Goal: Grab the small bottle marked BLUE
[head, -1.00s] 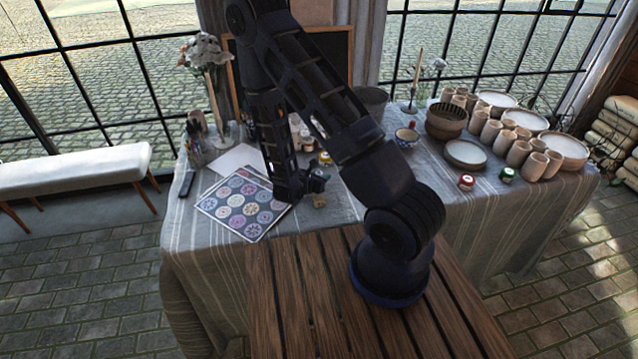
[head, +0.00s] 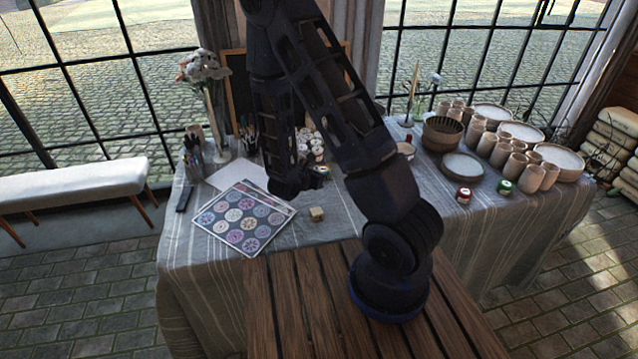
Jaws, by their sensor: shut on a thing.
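My gripper (head: 314,176) hangs over the cloth-covered table, left of centre, with its fingers small and dark. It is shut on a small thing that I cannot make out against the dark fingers. No label reading BLUE is legible. Several small paint bottles (head: 317,153) stand behind the gripper, partly hidden by my arm. A red-labelled small jar (head: 463,195) and a green-labelled small jar (head: 504,187) stand at the table's right front.
A small tan block (head: 316,214) lies just below the gripper in the picture. A sheet of patterned circles (head: 240,218) lies to its left. Cups (head: 501,154), plates (head: 463,166) and a ribbed bowl (head: 441,134) crowd the right. The front cloth is fairly clear.

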